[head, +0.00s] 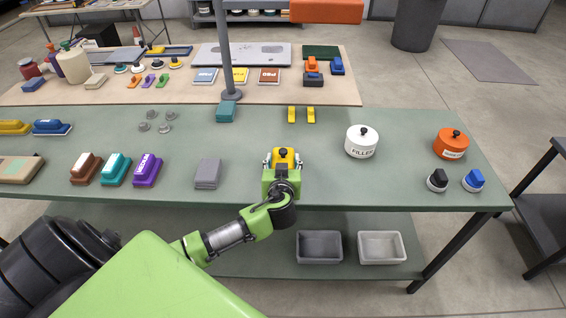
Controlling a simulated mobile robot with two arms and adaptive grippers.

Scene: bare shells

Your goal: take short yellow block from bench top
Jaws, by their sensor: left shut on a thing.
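My left gripper (283,162) reaches over the front middle of the green bench top (330,180). It is shut on a yellow block (283,154), seen between its fingers from above. The gripper hides the block's lower part, and I cannot tell whether the block touches the bench. Two small yellow pieces (291,114) (311,115) stand side by side further back on the bench. My right gripper is not in view.
A white FILLER pot (361,141) stands right of the gripper, and a grey block (208,173) lies left of it. An orange pot (451,143) and two dark-based knobs (437,180) (473,180) stand at the right end.

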